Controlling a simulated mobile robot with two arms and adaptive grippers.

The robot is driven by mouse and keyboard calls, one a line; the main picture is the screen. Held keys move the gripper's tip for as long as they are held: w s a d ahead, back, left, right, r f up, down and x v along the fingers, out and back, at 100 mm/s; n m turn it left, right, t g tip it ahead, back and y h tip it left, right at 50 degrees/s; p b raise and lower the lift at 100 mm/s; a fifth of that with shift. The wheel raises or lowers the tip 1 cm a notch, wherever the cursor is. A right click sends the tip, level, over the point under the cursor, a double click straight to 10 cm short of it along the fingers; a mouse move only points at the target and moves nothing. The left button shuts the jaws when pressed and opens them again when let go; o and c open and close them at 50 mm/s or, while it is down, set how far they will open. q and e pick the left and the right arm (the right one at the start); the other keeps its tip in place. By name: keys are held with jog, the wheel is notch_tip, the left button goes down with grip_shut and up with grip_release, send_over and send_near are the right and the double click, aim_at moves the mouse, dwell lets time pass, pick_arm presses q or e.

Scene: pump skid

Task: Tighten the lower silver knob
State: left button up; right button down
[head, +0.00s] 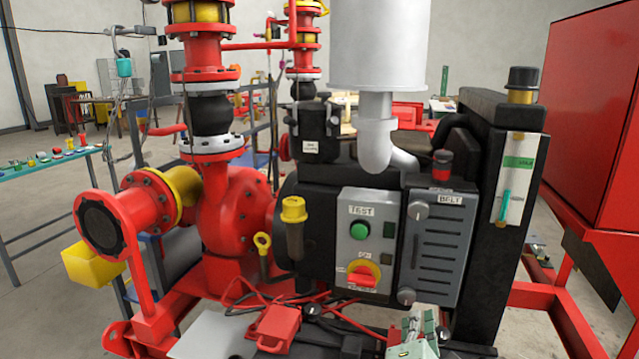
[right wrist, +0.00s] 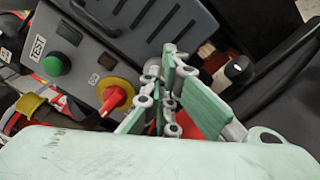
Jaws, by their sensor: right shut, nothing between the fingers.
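The lower silver knob (head: 406,295) is a round grey knob at the lower left corner of the grey belt cover (head: 440,245). In the right wrist view my fingers cover the area around it, so I cannot make it out clearly. My right gripper (head: 426,322), with pale green pads, is shut and empty, just below and right of the lower knob. It also shows in the right wrist view (right wrist: 165,75). Contact cannot be told. My left gripper is out of view.
Left of the cover is a control panel with a green TEST button (head: 358,231) and a red-yellow rotary switch (head: 363,273). A yellow cap (head: 293,209) and red pump pipework stand further left. A red box (head: 275,326) lies low in front.

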aim_at(406, 302)
jog(key=n, duration=0.2)
jog(key=a+r+n, duration=0.1)
jog(key=n, duration=0.2)
jog(key=shift+a+r+n, duration=0.2)
jog(key=shift+n, duration=0.1)
jog(key=n, duration=0.3)
jog(key=a+r+n, duration=0.1)
jog(key=n, duration=0.1)
jog(key=shift+p, duration=0.3)
jog(key=shift+w+n, duration=0.3)
jog(key=shift+w, duration=0.15)
jog(key=b+x, duration=0.2)
jog(key=x, duration=0.1)
jog(key=shift+w+f, duration=0.1)
jog(key=shift+x, duration=1.2)
jog(key=shift+d+r, duration=0.15)
jog(key=shift+r, duration=0.25)
jog(key=shift+w+r, duration=0.1)
jog(key=shift+f, duration=0.35)
jog(key=shift+f, duration=0.1)
